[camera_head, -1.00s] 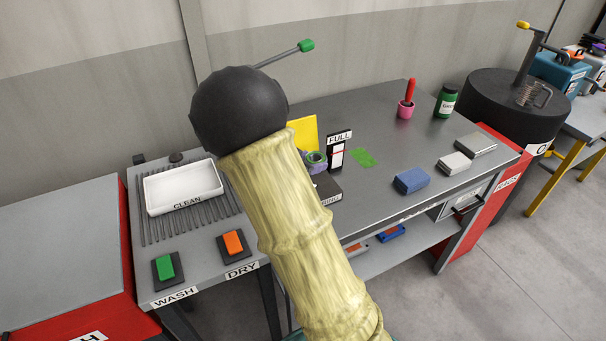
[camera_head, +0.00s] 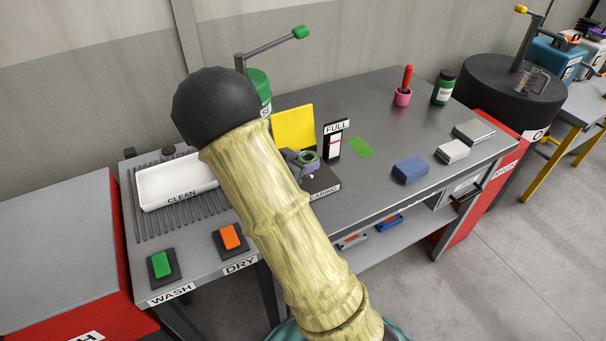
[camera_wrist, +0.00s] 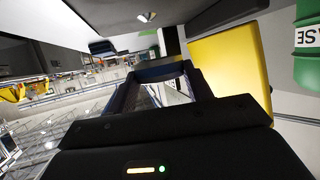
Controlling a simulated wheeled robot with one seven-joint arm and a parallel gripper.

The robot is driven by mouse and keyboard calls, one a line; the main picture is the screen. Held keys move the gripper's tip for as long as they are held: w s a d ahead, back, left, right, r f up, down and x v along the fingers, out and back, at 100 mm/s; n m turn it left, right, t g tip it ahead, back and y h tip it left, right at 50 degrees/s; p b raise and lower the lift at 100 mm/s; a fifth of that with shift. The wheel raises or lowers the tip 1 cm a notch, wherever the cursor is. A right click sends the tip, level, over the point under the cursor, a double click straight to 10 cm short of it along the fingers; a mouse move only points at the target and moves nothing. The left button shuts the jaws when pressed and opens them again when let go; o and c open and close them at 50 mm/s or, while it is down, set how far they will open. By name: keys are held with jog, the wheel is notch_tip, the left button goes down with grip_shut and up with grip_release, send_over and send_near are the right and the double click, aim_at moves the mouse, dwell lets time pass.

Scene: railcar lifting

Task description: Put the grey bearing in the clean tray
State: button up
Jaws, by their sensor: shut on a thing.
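The clean tray (camera_head: 152,205) is white and shallow, marked CLEAN, at the left of the bench; I see nothing in its visible part. My gripper (camera_wrist: 158,76) shows in the wrist view with dark fingers, shut on what I take to be the grey bearing, though the held thing is hardly distinguishable there.
A yellow panel (camera_head: 293,128) and a green can (camera_head: 260,86) stand behind my arm. The FULL gauge (camera_head: 334,141) is right of the stand. WASH (camera_head: 161,264) and DRY (camera_head: 231,237) buttons lie before the tray. A blue block (camera_head: 411,169) sits right. The bench's middle right is mostly clear.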

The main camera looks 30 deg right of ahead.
jog(key=shift+d+f, duration=0.1)
jog(key=shift+f, duration=2.15)
jog(key=shift+f, duration=0.25)
jog(key=o, duration=1.2)
jog(key=shift+c, duration=0.2)
jog(key=shift+f+b, duration=0.1)
jog(key=shift+b, duration=0.25)
jog(key=v, duration=1.7)
jog(key=shift+a, duration=0.35)
jog(key=shift+w, duration=0.1)
